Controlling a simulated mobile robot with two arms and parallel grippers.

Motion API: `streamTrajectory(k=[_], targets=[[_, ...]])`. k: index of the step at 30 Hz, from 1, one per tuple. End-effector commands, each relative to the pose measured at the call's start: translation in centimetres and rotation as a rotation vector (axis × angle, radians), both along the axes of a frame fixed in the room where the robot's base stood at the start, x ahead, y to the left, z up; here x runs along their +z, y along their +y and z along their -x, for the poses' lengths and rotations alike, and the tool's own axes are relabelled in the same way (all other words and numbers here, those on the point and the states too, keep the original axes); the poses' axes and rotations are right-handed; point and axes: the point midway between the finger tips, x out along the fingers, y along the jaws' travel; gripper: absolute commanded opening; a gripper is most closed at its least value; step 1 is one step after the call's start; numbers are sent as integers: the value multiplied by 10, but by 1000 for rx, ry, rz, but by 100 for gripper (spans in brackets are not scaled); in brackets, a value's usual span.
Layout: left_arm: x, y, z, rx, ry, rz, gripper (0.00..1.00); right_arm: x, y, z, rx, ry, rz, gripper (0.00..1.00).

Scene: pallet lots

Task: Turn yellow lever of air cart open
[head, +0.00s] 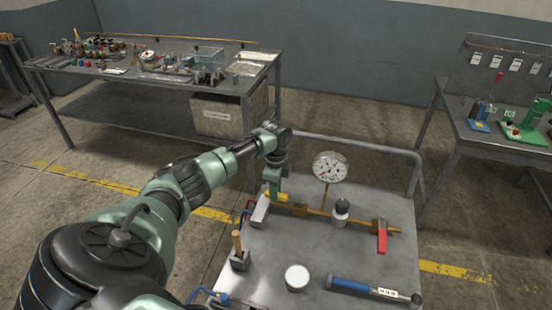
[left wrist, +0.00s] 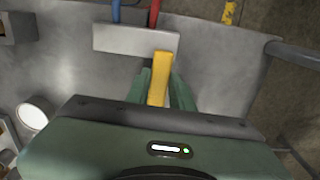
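The air cart (head: 330,262) is a grey metal top with a rail at its back. On it a brass pipe (head: 362,222) carries a round white dial gauge (head: 330,167), a dark-topped fitting (head: 341,208) and a red lever (head: 382,237). The yellow lever (head: 279,197) is at the pipe's left end, beside a pale metal block (head: 260,210); it also shows in the left wrist view (left wrist: 159,78). My left gripper (head: 273,188) points down at it. Its green fingers (left wrist: 160,90) lie close against both sides of the lever, with no clear gap. My right gripper is out of view.
A white round jar (head: 297,277), a blue-handled tool (head: 365,288) and a wooden-handled tool in a dark block (head: 239,256) are on the near part of the cart. Workbenches stand at back left (head: 130,78) and right (head: 466,128). Red and blue hoses (left wrist: 116,12) run by the block.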

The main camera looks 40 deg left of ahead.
Motion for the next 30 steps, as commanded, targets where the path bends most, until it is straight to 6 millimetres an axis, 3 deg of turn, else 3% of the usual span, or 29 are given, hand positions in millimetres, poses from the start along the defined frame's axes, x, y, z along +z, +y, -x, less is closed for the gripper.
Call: streamTrajectory(k=[1,2,14,24,30], targets=[[2,0,-3,-2,-8,-2,36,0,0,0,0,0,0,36],[2,0,-3,-2,-8,-2,44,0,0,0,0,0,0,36],[7,0,-2,-1,-4,0,44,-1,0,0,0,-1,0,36],[60,0,-3,0,-8,-2,44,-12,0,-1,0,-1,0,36],[78,0,-2,-1,-5,-1,44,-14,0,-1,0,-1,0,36]])
